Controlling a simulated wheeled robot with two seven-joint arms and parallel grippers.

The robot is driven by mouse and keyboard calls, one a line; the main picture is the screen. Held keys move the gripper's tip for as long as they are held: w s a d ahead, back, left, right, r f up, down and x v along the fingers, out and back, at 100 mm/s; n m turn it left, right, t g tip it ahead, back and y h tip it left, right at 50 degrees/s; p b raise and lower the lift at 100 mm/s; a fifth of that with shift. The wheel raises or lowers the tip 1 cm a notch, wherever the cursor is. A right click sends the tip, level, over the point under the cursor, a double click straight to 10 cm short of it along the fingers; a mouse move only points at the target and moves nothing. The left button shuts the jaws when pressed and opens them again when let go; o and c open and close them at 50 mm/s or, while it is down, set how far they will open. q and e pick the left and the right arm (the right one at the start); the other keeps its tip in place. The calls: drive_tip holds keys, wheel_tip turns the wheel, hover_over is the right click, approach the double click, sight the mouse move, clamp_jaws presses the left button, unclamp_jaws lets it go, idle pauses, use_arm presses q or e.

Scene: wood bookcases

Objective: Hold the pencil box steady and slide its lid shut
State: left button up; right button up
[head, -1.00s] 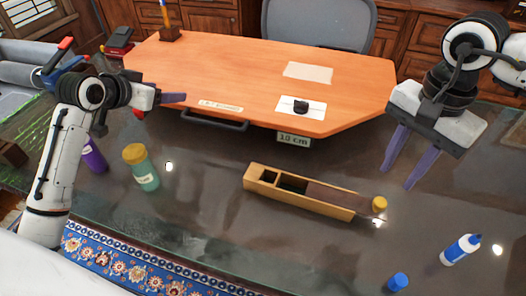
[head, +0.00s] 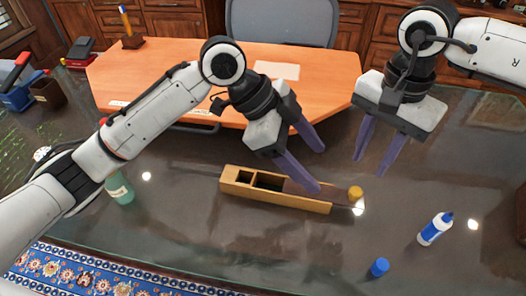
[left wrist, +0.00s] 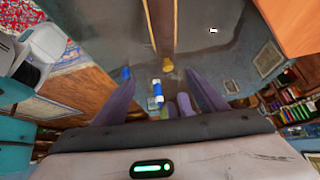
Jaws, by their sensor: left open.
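The wooden pencil box (head: 270,202) lies on the dark glossy table, slanting slightly down to the right in the head view. Its dark brown lid (head: 296,189) covers the right part, and open compartments show at the left. The lid seems to stick out past the right end. My left gripper (head: 317,168) is open and empty, with one finger in front of the lid in the picture; contact cannot be told. In the left wrist view the box (left wrist: 150,25) lies ahead of the spread fingers (left wrist: 160,88). My right gripper (head: 374,164) is open and empty, above and right of the box.
A blue-and-white bottle (head: 435,230) and a blue cap (head: 379,267) lie to the right. A green jar (head: 120,190) is partly behind my left arm. An orange desk (head: 250,72) stands behind.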

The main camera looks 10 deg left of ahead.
use_arm(q)
drive_tip(key=w+a+f+y, duration=0.2)
drive_tip(key=a+f+y, duration=0.1)
drive_tip(key=a+y, duration=0.2)
drive_tip(key=y, duration=0.3)
hover_over(263, 182)
drive_tip(key=s, duration=0.2)
drive_tip(key=f, duration=0.2)
drive_tip(key=shift+g, duration=0.4)
drive_tip(key=f, duration=0.9)
drive_tip(key=shift+s+d+f, duration=0.15)
drive_tip(key=shift+d, duration=0.1)
